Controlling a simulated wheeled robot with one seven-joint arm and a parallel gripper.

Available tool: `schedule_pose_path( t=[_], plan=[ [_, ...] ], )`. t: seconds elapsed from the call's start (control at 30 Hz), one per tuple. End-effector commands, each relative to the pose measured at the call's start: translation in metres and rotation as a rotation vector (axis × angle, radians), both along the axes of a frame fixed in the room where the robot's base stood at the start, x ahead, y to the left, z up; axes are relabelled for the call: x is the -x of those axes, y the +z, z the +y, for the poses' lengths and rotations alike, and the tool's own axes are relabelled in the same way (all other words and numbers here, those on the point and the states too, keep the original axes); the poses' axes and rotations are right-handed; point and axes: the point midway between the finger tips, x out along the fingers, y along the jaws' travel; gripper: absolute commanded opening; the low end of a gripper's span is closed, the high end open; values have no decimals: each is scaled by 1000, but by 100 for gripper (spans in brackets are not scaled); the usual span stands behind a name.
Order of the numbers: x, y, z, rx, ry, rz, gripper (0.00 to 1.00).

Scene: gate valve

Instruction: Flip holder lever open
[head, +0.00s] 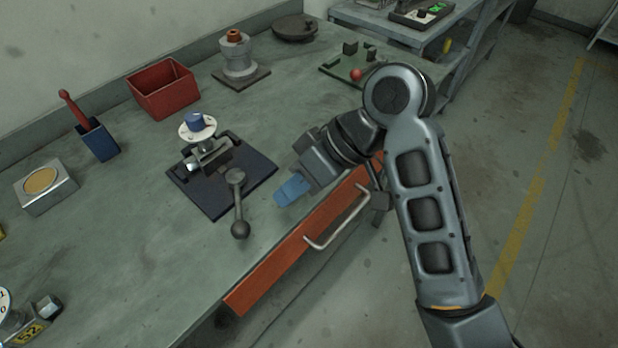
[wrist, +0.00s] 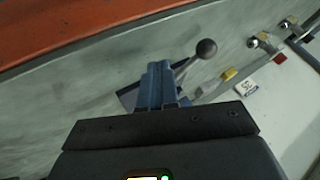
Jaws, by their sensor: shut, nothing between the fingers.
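The holder (head: 258,177) is a dark blue plate on the bench with a metal clamp. A white round flange with a blue top (head: 197,125) sits in the clamp. The grey holder lever (head: 238,204) runs from a round pivot toward the bench front and ends in a dark ball knob (head: 240,229). My gripper (head: 283,195), with blue fingers, is shut and empty, right of the lever and apart from it. In the wrist view my shut fingers (wrist: 158,80) partly cover the holder, and the ball knob (wrist: 206,48) shows beyond them to the right.
An orange drawer front (head: 290,253) with a metal handle lies along the bench edge below my gripper. A red bin (head: 163,90), a blue box with a red-handled tool (head: 97,139) and a grey valve body (head: 237,60) stand behind.

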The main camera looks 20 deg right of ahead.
Motion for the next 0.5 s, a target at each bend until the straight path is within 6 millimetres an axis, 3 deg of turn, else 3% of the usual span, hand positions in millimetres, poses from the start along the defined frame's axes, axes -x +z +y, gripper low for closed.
schedule_pose_path(
  t=[0.1, 0.3, 0.5],
  plan=[
    [0, -16, 15, 1, 2, 4, 0],
    [15, -7, 36, 1, 2, 1, 0],
    [20, -6, 44, 1, 0, 0, 0]
  ],
)
